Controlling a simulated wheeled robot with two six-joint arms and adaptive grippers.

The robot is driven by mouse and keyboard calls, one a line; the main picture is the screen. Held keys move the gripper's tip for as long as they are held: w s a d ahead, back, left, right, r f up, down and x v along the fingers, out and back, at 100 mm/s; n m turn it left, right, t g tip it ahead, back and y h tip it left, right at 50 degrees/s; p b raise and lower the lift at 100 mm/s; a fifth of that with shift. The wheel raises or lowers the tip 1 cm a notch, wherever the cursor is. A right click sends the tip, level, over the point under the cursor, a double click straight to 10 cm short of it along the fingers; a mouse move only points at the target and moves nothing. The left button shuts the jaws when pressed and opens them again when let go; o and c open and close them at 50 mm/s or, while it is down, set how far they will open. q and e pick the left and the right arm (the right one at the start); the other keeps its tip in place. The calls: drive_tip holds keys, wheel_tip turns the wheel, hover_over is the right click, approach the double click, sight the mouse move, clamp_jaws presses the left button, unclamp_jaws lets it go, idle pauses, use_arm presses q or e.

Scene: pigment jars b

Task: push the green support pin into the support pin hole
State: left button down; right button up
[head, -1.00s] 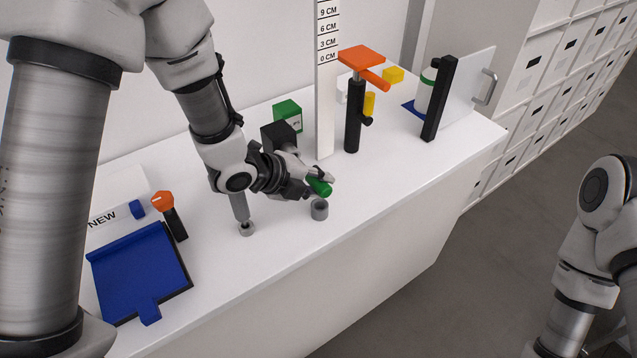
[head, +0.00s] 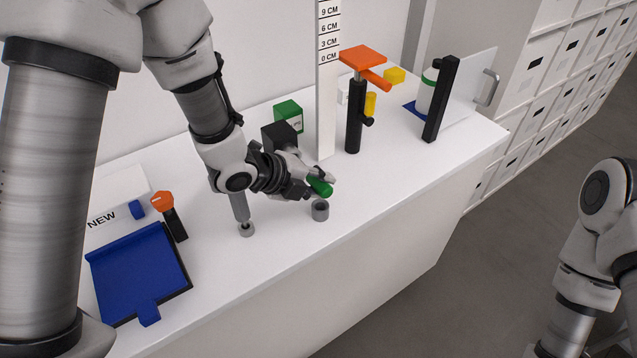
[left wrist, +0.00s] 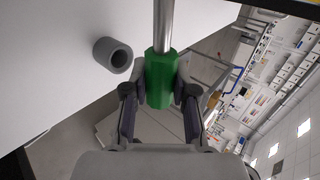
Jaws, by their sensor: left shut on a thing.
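The green support pin (head: 320,187) is in my left gripper (head: 311,184), above the table near its front edge. In the left wrist view the pin shows as a green grip (left wrist: 161,80) with a bare metal rod running up out of the picture. The fingers (left wrist: 158,100) are shut on the green part from both sides. A hollow grey cylinder (head: 320,210) stands on the table just below the pin, apart from it; it also shows in the left wrist view (left wrist: 112,55). I cannot make out the support pin hole. My right gripper is out of view.
A black post with an orange top (head: 362,58) and a white scale (head: 327,90) stand behind. A black block (head: 279,136) and green box (head: 289,115) are close behind my gripper. A blue panel (head: 140,272) lies at left. The right front of the table is clear.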

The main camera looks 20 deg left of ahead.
use_arm(q)
drive_tip(key=shift+w+a+p, duration=0.3)
drive_tip(key=shift+w+a, duration=0.9)
drive_tip(key=shift+a, duration=0.3)
idle(0.7)
drive_tip(key=c, duration=0.8)
unclamp_jaws()
drive_tip(key=shift+a, duration=0.1)
drive_tip(key=shift+c, duration=0.2)
drive_tip(key=shift+r, duration=0.1)
drive_tip(key=v, duration=1.1)
drive_tip(key=shift+s+a+r, duration=0.2)
drive_tip(key=shift+r, duration=0.1)
